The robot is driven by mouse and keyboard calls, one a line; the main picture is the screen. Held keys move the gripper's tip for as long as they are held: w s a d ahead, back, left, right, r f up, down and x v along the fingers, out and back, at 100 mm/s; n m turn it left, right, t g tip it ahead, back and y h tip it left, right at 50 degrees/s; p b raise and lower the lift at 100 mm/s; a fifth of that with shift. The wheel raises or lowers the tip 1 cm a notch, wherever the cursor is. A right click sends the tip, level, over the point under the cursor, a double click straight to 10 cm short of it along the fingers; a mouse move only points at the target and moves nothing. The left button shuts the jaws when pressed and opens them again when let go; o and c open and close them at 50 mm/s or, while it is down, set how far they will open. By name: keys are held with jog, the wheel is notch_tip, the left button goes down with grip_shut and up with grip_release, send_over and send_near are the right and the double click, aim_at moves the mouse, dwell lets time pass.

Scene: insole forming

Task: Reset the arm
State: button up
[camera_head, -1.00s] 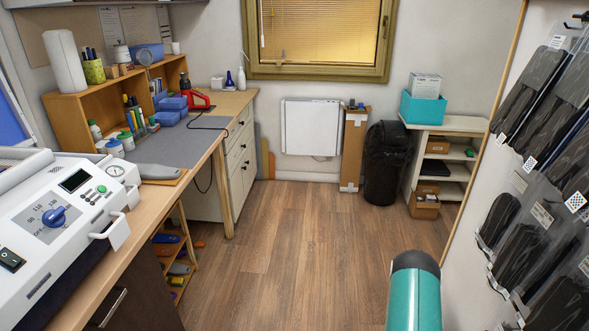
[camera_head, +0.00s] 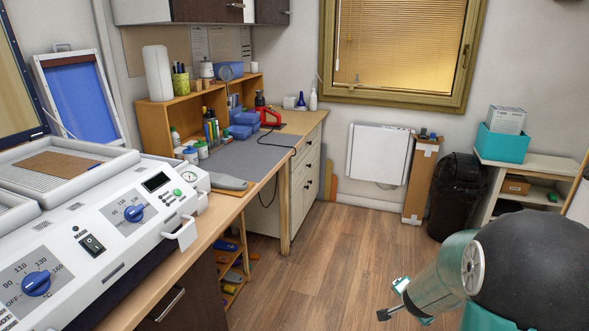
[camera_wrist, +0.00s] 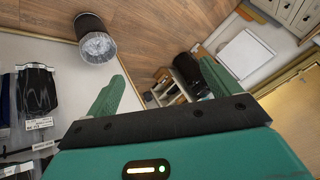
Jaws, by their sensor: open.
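My gripper (camera_wrist: 163,69) shows in the wrist view with its two green fingers spread wide apart. I see nothing between them except the room beyond, and they touch nothing there. In the head view, my teal and dark arm is bent at the lower right, over the wooden floor (camera_head: 335,260). It appears clear of the workbench (camera_head: 215,222). I cannot make out the fingers clearly in that view.
A white press machine (camera_head: 105,235) stands on the bench at left. A black bin (camera_head: 455,195), a cardboard box (camera_head: 421,180) and a shelf with a teal box (camera_head: 502,143) stand at the back right. Packaged insoles (camera_wrist: 37,92) hang at left in the wrist view.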

jog(key=s+a+r+n+y, duration=0.2)
jog(key=s+a+r+n, duration=0.1)
jog(key=a+r, duration=0.35)
jog(key=s+a+r+n+y, duration=0.1)
jog(key=s+a+r+n, duration=0.2)
jog(key=a+r, duration=0.35)
jog(key=s+a+r+n, duration=0.3)
jog(key=s+r, duration=0.1)
jog(key=s, duration=0.4)
jog(key=s+a+r+n+g, duration=0.1)
jog(key=s+a+r+n, duration=0.2)
jog(key=s, duration=0.6)
jog(key=shift+r+n, duration=0.5)
jog(key=shift+r, duration=0.35)
